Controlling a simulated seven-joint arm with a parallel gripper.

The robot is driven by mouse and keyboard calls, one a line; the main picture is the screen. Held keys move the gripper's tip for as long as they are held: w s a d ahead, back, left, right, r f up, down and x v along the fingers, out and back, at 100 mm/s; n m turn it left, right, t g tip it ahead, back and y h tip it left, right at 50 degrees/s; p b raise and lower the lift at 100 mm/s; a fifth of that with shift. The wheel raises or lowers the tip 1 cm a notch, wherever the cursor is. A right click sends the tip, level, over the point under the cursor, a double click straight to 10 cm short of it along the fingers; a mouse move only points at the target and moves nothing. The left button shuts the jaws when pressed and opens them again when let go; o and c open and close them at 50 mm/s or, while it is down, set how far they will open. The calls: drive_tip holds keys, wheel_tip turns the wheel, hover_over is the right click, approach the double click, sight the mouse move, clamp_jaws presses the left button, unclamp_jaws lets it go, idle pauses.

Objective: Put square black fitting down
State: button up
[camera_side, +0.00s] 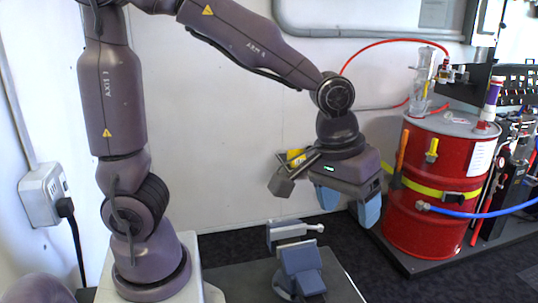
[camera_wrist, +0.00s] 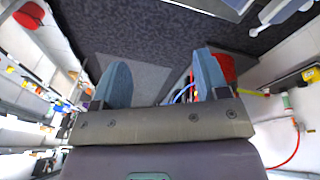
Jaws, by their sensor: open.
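My gripper (camera_side: 347,203) hangs in the air, above and to the right of the grey-blue vise, with its blue fingers pointing down and spread apart. In the wrist view both fingers (camera_wrist: 160,82) show wide apart with nothing held between them. I cannot make out a square black fitting in either view. The vise (camera_side: 302,270) stands on a grey table, with one jaw block (camera_side: 286,231) set apart from the other and a silver bar between them. Part of the vise (camera_wrist: 225,6) also shows at the top right of the wrist view.
The grey table (camera_side: 235,281) has bare surface left of the vise. A red drum (camera_side: 424,225) with a yellow strap and hoses stands to the right of my gripper. A white wall is behind. Dark carpet (camera_wrist: 140,28) lies around the table.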

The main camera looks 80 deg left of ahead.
drive_tip(key=s+a+r+m+t, duration=0.3)
drive_tip(key=s+a+r, duration=0.3)
drive_tip(key=s, duration=0.5)
drive_tip(key=shift+a+r+m+y, duration=0.35)
drive_tip(key=shift+m+y, duration=0.05)
drive_tip(key=shift+m, duration=0.5)
